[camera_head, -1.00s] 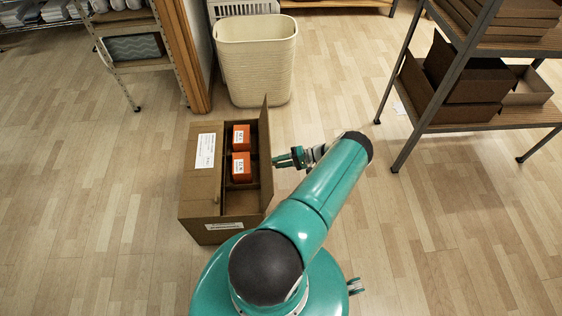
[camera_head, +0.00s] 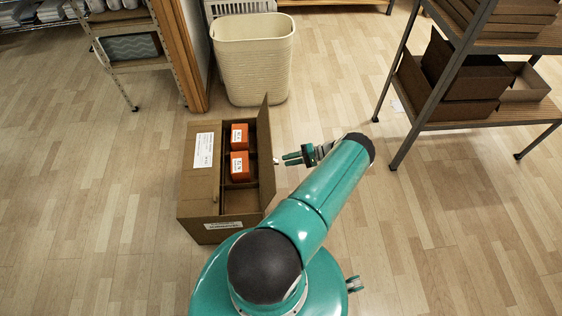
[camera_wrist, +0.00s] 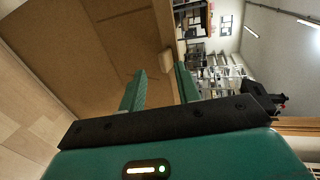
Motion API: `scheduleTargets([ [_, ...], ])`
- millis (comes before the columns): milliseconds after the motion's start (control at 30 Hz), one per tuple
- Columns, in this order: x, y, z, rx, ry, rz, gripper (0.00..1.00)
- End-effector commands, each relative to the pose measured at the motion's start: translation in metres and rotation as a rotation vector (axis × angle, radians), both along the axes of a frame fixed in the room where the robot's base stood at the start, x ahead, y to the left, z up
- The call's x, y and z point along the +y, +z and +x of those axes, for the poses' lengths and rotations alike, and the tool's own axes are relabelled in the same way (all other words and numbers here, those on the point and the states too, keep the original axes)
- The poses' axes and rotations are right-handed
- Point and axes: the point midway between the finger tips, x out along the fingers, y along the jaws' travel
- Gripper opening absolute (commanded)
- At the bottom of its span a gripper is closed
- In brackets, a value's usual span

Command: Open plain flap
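A cardboard box (camera_head: 200,222) stands on the floor in the head view. Its right flap (camera_head: 265,150) has no label in sight and stands up roughly vertical, leaving that half open. A small pale tab (camera_head: 276,161) sticks out from its outer face. The left flap (camera_head: 201,180) bears a white label and lies shut. My gripper (camera_head: 285,159) is just right of the raised flap, apart from it and empty. In the wrist view my gripper (camera_wrist: 160,77) has its two fingers spread, with the tab (camera_wrist: 166,61) beyond them on the brown cardboard.
Two orange boxes (camera_head: 240,164) sit inside the open half of the box. A cream bin (camera_head: 254,65) stands behind it. A metal shelf rack (camera_head: 440,95) with cardboard boxes is at the right. The floor between my arm and the rack is clear.

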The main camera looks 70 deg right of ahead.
Motion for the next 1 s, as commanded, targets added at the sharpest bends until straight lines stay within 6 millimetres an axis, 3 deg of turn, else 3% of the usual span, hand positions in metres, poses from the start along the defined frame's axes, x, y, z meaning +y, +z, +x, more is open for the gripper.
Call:
scheduleTargets([
  [200,-0.021,0.012,-0.045,0.000,-0.004,-0.003,0.33],
  [400,-0.033,0.021,-0.071,-0.003,-0.004,-0.003,0.33],
  [1000,-0.037,0.024,-0.079,-0.004,-0.003,-0.004,0.33],
])
